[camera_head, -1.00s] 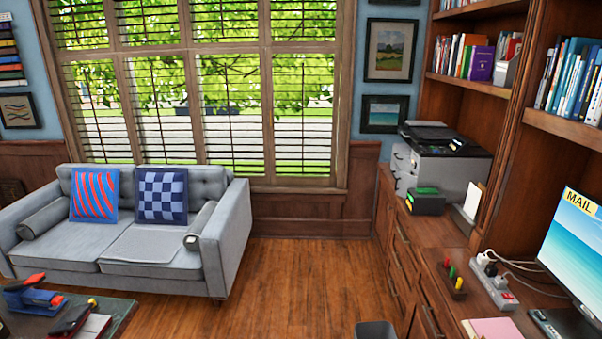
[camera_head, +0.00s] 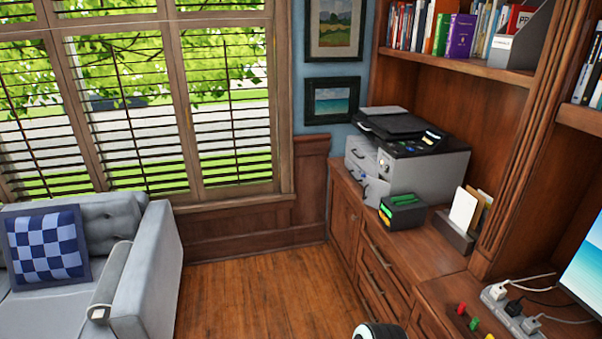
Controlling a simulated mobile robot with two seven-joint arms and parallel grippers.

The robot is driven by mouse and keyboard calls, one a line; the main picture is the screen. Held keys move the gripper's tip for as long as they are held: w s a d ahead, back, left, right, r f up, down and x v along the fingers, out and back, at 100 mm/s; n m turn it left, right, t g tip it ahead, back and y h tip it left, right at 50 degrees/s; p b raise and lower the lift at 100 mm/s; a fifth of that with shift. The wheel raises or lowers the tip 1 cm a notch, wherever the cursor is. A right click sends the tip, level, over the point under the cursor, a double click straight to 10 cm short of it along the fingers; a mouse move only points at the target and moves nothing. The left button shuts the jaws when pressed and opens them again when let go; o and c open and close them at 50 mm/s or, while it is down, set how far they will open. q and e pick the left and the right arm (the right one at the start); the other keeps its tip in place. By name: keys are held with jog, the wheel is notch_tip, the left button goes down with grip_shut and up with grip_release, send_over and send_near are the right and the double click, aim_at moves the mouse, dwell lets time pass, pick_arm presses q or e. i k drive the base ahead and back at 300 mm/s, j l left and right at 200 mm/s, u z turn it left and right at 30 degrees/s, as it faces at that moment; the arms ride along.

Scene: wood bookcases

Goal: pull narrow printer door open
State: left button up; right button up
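The grey and black printer (camera_head: 432,172) stands on the wooden cabinet top at the right, against the window-side end. Its front faces left and has pale panels with small handles. A small lower panel (camera_head: 375,191) seems to stick out a little from the front, but I cannot tell surely whether it is the narrow door or how far it is open. Neither of my grippers can be seen, and nothing is seen touching the printer.
A dark box with green and yellow (camera_head: 402,212) stands close before the printer. A paper holder (camera_head: 455,232) is to its right. A grey sofa (camera_head: 150,270) is at the left. The wood floor (camera_head: 235,290) between sofa and cabinet is clear. A black-and-white rounded part shows at the bottom edge.

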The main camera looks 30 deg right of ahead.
aim_at(374, 189)
jog(key=i+z, duration=0.1)
jog(key=i, duration=0.7)
jog(key=i+j+z, duration=0.15)
jog(key=i, duration=0.7)
jog(key=i+l+z, duration=0.1)
jog(key=i+z, duration=0.75)
jog(key=i+j+z, duration=0.25)
jog(key=z, duration=0.15)
jog(key=i+z, duration=0.3)
jog(key=k+j, duration=0.05)
